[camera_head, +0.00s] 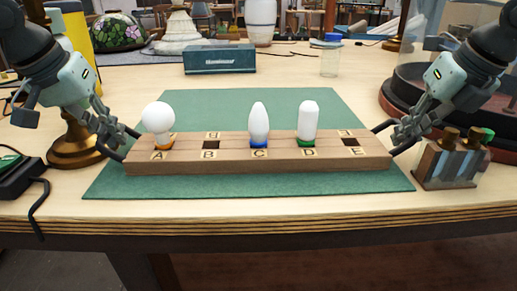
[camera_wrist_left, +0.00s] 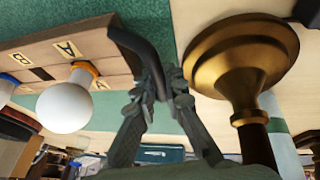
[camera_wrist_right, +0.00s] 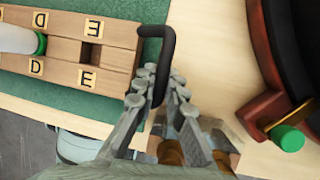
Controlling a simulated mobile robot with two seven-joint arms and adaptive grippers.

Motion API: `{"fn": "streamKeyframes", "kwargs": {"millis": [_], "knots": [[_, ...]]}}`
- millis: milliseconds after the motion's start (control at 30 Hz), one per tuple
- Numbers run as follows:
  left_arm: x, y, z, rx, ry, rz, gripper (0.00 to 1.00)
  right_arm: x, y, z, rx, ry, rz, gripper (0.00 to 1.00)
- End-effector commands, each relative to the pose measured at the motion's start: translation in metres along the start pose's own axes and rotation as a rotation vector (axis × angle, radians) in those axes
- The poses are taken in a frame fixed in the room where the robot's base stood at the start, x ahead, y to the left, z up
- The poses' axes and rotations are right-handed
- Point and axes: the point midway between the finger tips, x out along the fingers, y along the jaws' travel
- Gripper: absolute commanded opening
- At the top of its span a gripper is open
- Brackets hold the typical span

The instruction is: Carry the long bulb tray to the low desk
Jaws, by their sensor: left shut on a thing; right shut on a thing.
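The long wooden bulb tray (camera_head: 230,164) rests on the green mat near the front of the table. Its slots are lettered A to E. A round white bulb (camera_head: 158,117) stands in A, a candle-shaped bulb (camera_head: 259,122) in C and a tube-shaped bulb (camera_head: 308,120) in D; B and E are empty. My left gripper (camera_head: 112,140) is shut on the dark handle at the tray's left end, which also shows in the left wrist view (camera_wrist_left: 138,45). My right gripper (camera_head: 400,143) is shut on the right-end handle, seen in the right wrist view (camera_wrist_right: 168,50).
A brass lamp base (camera_head: 75,150) stands close to my left gripper. A small wooden holder with bottles (camera_head: 447,162) and a round dark-rimmed stand (camera_head: 400,100) are close to my right gripper. A teal box (camera_head: 219,59) and a glass jar (camera_head: 330,62) stand behind the green mat (camera_head: 280,205).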

Motion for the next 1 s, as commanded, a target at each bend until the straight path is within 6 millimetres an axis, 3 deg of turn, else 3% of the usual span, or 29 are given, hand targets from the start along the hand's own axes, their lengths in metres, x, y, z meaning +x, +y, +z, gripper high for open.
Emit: {"fn": "streamKeyframes", "kwargs": {"millis": [467, 1000], "knots": [[-0.007, 0.001, -0.004, -0.001, 0.006, 0.001, 0.00, -0.007, 0.001, 0.004, 0.001, -0.007, 0.001, 0.00], [-0.047, 0.009, -0.020, -0.001, 0.006, 0.001, 0.00, -0.047, 0.009, 0.020, 0.001, -0.007, 0.000, 0.00]]}}
